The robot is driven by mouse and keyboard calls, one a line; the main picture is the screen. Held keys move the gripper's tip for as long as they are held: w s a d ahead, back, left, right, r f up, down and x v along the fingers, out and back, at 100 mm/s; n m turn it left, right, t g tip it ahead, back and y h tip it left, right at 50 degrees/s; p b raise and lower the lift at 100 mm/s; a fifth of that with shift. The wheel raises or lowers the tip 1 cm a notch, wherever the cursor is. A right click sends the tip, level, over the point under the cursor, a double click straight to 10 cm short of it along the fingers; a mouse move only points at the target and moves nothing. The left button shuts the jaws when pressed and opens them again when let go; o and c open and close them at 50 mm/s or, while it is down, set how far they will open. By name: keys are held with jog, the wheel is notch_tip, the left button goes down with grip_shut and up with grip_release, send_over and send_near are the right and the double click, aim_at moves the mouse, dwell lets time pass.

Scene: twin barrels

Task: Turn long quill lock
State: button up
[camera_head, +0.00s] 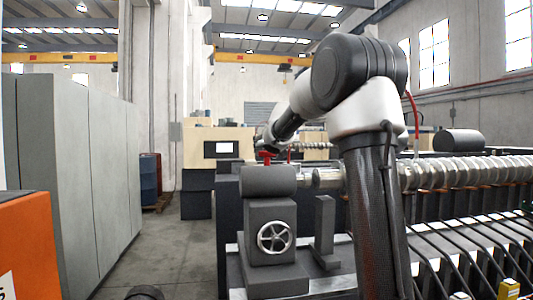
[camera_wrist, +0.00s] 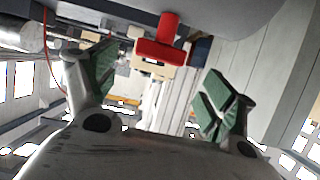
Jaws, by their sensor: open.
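The quill lock looks to be the small red T-shaped handle (camera_head: 266,155) on top of the dark grey rounded housing (camera_head: 269,181) of the machine. In the wrist view the red handle (camera_wrist: 162,48) juts from a grey surface at the top of the picture, its crossbar towards me. My gripper (camera_wrist: 152,82) is open, its two green-padded fingers spread wide and empty. The handle appears ahead of the gap between the fingertips; I see no contact. In the head view my wrist is just above the handle, and the fingers are too small to make out.
A silver handwheel (camera_head: 274,237) is on the front of the machine below the housing. A ribbed metal screw barrel (camera_head: 468,171) runs to the right behind my arm. Grey cabinets (camera_head: 75,180) and an orange box (camera_head: 29,245) stand left. The floor between is clear.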

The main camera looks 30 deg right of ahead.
aim_at(267, 158)
jog(key=x, duration=0.6)
jog(key=shift+w+f, duration=0.1)
jog(key=shift+d, duration=0.1)
jog(key=c, duration=1)
